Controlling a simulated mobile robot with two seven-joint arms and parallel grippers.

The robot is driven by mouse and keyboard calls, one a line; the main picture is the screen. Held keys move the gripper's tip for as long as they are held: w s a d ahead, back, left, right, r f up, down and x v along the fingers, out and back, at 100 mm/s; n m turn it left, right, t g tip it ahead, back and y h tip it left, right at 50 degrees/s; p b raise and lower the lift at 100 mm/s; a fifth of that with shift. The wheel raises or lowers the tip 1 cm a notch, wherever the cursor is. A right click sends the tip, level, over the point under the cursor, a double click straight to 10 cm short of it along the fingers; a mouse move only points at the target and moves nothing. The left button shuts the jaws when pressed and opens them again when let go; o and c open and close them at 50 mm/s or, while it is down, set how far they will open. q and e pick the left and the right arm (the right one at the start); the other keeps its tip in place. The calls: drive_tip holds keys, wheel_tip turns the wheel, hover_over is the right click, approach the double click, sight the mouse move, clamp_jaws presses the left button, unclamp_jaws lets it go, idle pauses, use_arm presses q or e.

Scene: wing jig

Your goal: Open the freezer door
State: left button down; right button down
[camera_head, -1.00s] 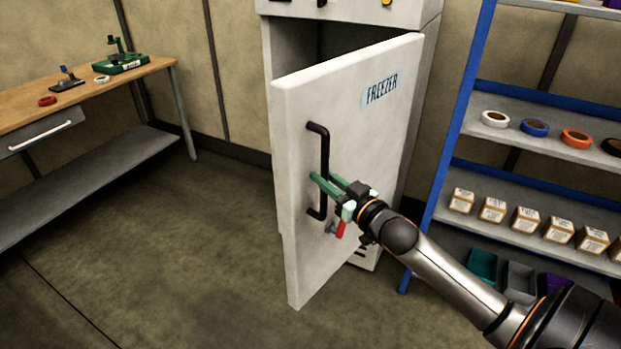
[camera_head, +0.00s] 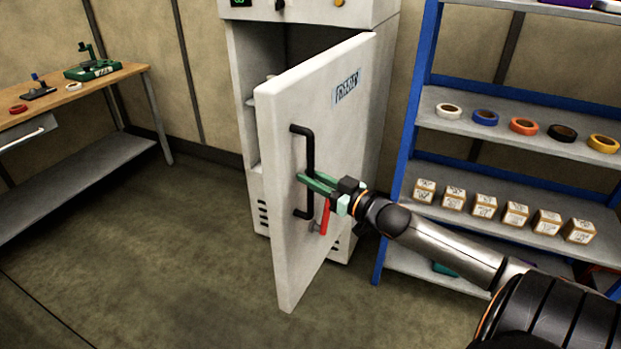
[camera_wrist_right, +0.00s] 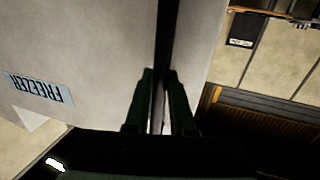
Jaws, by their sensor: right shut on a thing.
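The freezer (camera_head: 245,140) is a white cabinet against the back wall. Its white door (camera_head: 280,240), with a FREEZER label (camera_head: 346,85), stands ajar, and a dark gap and part of the inside show on its left and top. A black bar handle (camera_head: 309,152) is fixed upright on the door's outer face. My right gripper (camera_head: 308,180) has its green fingers around the handle and is shut on it. In the right wrist view, the fingers (camera_wrist_right: 160,100) flank the dark handle bar (camera_wrist_right: 162,45). My left gripper is not in view.
A blue-framed shelf (camera_head: 405,140) with tape rolls and small boxes stands right of the freezer, close to my right arm. A wooden-topped workbench (camera_head: 110,82) is at the left. The floor (camera_head: 180,250) before the door is clear.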

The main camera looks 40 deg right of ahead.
drive_tip(key=shift+d+r, duration=0.1)
drive_tip(key=shift+r, duration=0.05)
drive_tip(key=c, duration=1)
unclamp_jaws()
drive_tip(key=shift+c, duration=0.2)
drive_tip(key=s+d, duration=0.1)
drive_tip(key=s, duration=1.1)
drive_tip(key=shift+s+d+p, duration=0.15)
drive_tip(key=shift+d+p, duration=0.15)
drive_tip(key=shift+d, duration=0.05)
